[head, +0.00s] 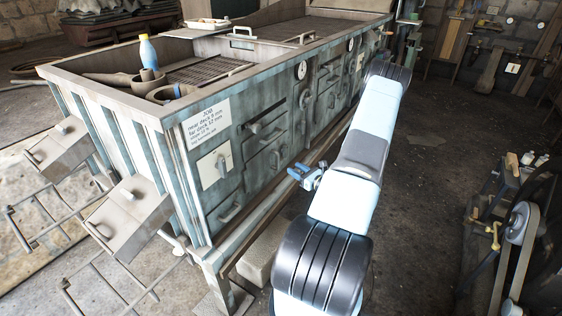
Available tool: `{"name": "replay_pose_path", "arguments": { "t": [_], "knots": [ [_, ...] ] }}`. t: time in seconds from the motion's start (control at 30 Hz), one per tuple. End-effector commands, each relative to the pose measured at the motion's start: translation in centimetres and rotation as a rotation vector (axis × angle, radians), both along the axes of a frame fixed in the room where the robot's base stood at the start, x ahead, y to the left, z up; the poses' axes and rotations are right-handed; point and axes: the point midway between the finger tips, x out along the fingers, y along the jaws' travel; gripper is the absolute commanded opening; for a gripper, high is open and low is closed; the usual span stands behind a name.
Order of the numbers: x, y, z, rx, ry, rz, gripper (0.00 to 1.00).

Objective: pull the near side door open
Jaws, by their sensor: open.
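The long side of the blue-grey box machine (245,90) carries several doors and panels with handles. Towards its near end are a wide door (265,126) with a bar handle, a panel (266,160) below it, and a pale plate (213,168) with a dark knob. A low handle (230,213) sits near the bottom edge. All look closed; I cannot tell which is the near side door. My gripper (304,176), with blue fingers, is open and empty beside the machine's lower ledge, apart from the handles. My arm hides its wrist and part of the machine's side.
A written sign (208,122) is on the side. A belt-and-pulley machine (520,245) stands at right; the floor (435,190) between is clear.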

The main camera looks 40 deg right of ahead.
Motion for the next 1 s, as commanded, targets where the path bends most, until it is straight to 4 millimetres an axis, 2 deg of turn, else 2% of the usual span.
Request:
{"name": "replay_pose_path", "arguments": {
  "t": [0.3,0.5,0.7,1.0],
  "knots": [
    [5.4,0.9,0.0,-0.001,0.000,-0.001,0.42],
    [7.8,1.4,0.0,-0.002,0.000,-0.003,0.42],
    [8.8,1.6,0.0,0.000,0.001,-0.002,0.42],
    [8.9,1.6,0.0,0.000,0.000,-0.003,0.40]
  ]
}}
